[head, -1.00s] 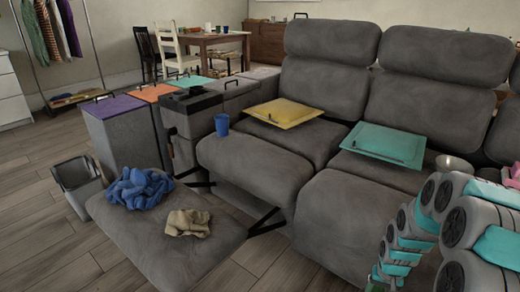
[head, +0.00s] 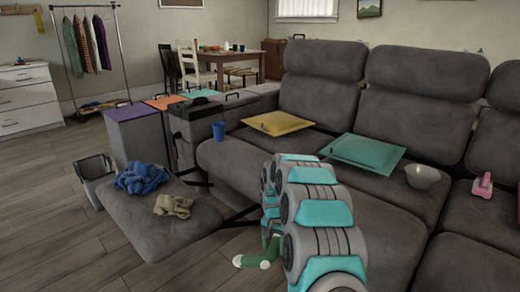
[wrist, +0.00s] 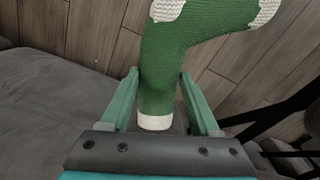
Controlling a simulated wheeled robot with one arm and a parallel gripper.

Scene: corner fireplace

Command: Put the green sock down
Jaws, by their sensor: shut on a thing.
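The green sock (head: 259,257) with white toe and heel patches shows low in the head view, left of my arm, with the wooden floor behind it. In the wrist view the sock (wrist: 172,58) hangs between the two green fingers of my gripper (wrist: 158,84), its white cuff end toward the palm. The gripper is shut on the sock. In the head view the fingers are mostly hidden behind my arm. I cannot tell how high the sock is above the floor.
A grey footrest (head: 150,235) carries a blue cloth (head: 142,179) and a beige cloth (head: 173,205). Wooden floor (head: 50,200) is free at left.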

